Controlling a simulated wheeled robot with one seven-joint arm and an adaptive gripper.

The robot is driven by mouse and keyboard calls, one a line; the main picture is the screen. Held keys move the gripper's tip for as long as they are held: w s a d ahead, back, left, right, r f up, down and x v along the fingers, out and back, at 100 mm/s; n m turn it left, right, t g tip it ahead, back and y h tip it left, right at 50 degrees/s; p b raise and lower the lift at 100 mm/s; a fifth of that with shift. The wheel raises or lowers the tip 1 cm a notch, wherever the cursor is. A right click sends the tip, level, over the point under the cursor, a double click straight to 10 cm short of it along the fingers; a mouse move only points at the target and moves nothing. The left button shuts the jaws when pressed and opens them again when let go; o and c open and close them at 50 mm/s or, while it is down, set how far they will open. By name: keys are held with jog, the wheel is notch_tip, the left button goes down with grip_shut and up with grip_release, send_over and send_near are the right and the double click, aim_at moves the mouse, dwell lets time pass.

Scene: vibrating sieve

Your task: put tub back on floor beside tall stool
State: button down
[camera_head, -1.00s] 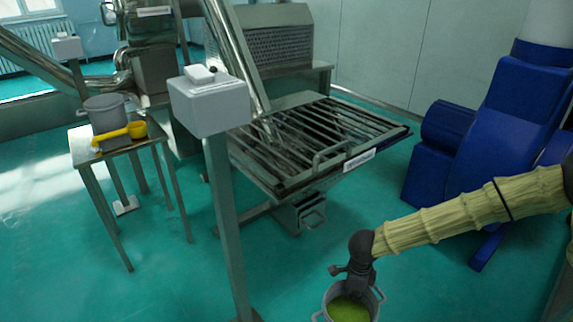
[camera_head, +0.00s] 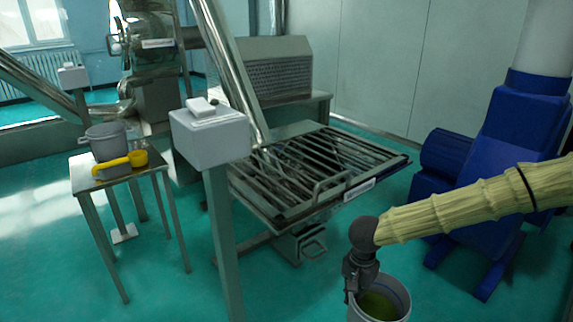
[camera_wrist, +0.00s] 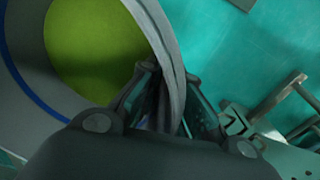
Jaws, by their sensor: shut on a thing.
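The tub (camera_head: 392,305) is a grey round container with green content inside, at the bottom of the head view. My gripper (camera_head: 352,290) is shut on its left rim. In the wrist view the tub (camera_wrist: 150,25) fills the left side, and the fingers of my gripper (camera_wrist: 165,98) pinch its wall, one inside and one outside. The tub's bottom is cut off by the frame, so I cannot tell its height above the floor. The tall stool (camera_head: 118,172) is a metal stand at the left, holding a grey pot (camera_head: 106,142) and a yellow scoop (camera_head: 120,163).
The vibrating sieve (camera_head: 310,180) with its barred deck stands in the middle. A grey control box on a post (camera_head: 210,138) stands between the stool and my gripper. A blue machine (camera_head: 505,150) is at the right. Green floor (camera_head: 165,290) is clear at the lower left.

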jog(key=s+a+r+n+p, duration=0.1)
jog(key=r+n+p, duration=0.8)
jog(key=r+p, duration=2)
jog(key=s+p, duration=0.2)
jog(key=p, duration=0.4)
jog(key=shift+s+r, duration=0.2)
jog(key=shift+r, duration=0.2)
